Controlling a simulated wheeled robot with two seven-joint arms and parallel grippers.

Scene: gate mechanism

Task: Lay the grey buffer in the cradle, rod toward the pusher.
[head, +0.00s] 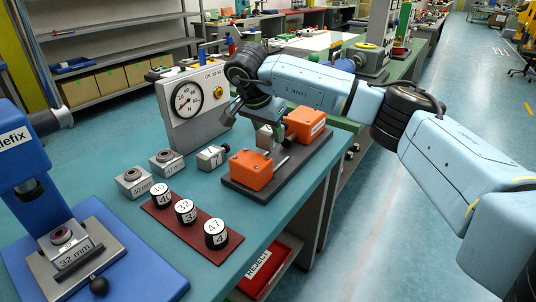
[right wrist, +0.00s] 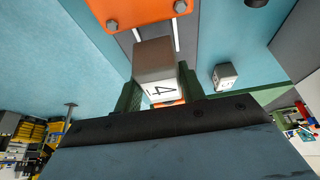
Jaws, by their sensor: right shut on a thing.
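My right gripper (head: 262,118) points down over the dark base plate (head: 318,150), between its two orange blocks. It is shut on a grey block (head: 264,137), whose white face marked 4 shows in the right wrist view (right wrist: 158,70). I take this block to be the grey buffer; its rod is not clearly seen. The near orange block (head: 251,170) and the far orange block (head: 305,123) stand on the plate. I cannot tell whether the held block touches the plate or which part is the cradle or pusher. My left gripper is out of view.
Another grey block with a dark end (head: 212,157) lies on the bench left of the plate. A force gauge (head: 187,105) stands behind. Two ring-topped grey blocks (head: 134,182) and a red-brown board (head: 205,241) with black weights are nearer. A blue press (head: 25,165) is at left.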

